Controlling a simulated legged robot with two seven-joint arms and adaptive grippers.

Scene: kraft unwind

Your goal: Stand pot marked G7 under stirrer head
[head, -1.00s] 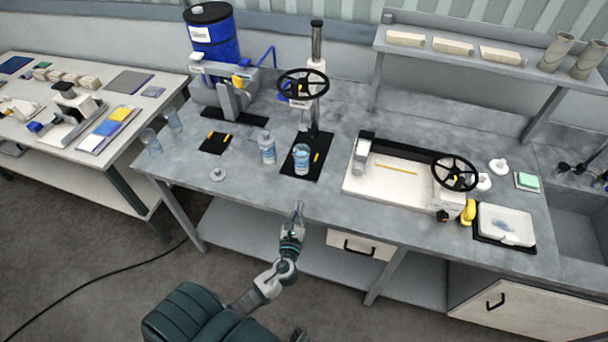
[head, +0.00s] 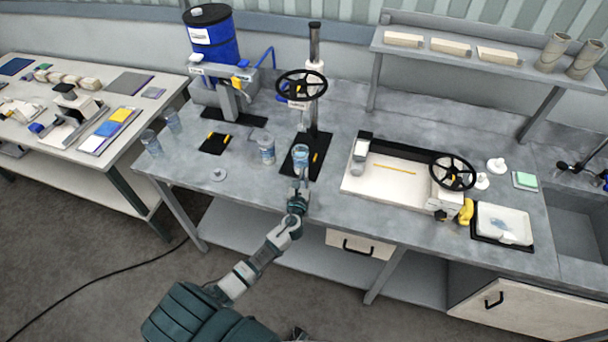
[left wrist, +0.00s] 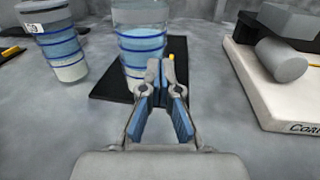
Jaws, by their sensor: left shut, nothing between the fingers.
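A clear pot (head: 301,154) with blue bands stands upright on the stirrer's black base plate (head: 292,171). It also shows in the left wrist view (left wrist: 141,38), straight beyond the fingers, with no mark readable. A second banded pot (head: 266,150) stands on the bench left of the plate. In the left wrist view this pot (left wrist: 55,42) bears a partly visible label that seems to end in 9. The stirrer head (head: 298,103) is above the plate, below a black handwheel (head: 302,85). My left gripper (head: 300,182) is shut and empty, just in front of the pot on the plate; contact is unclear.
A white machine tray (head: 388,188) with a handwheel stands right of the plate. Two clear pots (head: 152,143) stand at the bench's left end. A blue drum (head: 211,38) stands behind.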

